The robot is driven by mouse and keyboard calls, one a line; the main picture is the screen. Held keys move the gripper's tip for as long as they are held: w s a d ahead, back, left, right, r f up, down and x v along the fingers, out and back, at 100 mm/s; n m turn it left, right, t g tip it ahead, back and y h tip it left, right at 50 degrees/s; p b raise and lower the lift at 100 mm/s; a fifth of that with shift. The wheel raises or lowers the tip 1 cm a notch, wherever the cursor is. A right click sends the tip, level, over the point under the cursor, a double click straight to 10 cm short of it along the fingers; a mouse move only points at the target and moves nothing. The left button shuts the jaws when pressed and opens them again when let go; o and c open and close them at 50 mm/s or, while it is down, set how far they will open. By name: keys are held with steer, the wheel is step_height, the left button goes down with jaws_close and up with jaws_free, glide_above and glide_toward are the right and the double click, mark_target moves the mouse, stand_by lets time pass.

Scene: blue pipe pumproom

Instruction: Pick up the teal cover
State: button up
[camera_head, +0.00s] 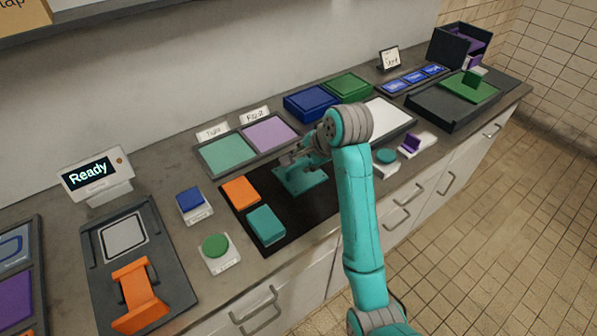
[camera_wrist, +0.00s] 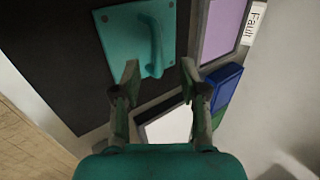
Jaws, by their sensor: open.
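The teal cover (camera_wrist: 122,43) is a flat square plate with bolts at its corners and a raised, curved teal handle (camera_wrist: 154,42). In the wrist view it lies at top centre on a black mat. In the head view the teal cover (camera_head: 305,182) is partly hidden by my arm. My gripper (camera_wrist: 160,70) is open and empty. Its two fingertips appear on either side of the handle's near end, with no visible contact. Their height above the handle cannot be told. In the head view my gripper (camera_head: 297,158) is just above the cover, partly hidden.
An orange block (camera_head: 241,193) and a teal block (camera_head: 266,225) lie on the black mat (camera_head: 290,222), left of the cover. Behind is a tray with teal and purple panels (camera_head: 270,133). Blue (camera_head: 311,103) and green boxes stand further back. A purple-switch unit (camera_head: 411,145) is at right.

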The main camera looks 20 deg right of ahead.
mark_target(298, 165)
steer(key=shift+x, duration=3.05)
steer(key=shift+s+d+f, duration=0.1)
steer(key=shift+s, duration=0.1)
jaws_close()
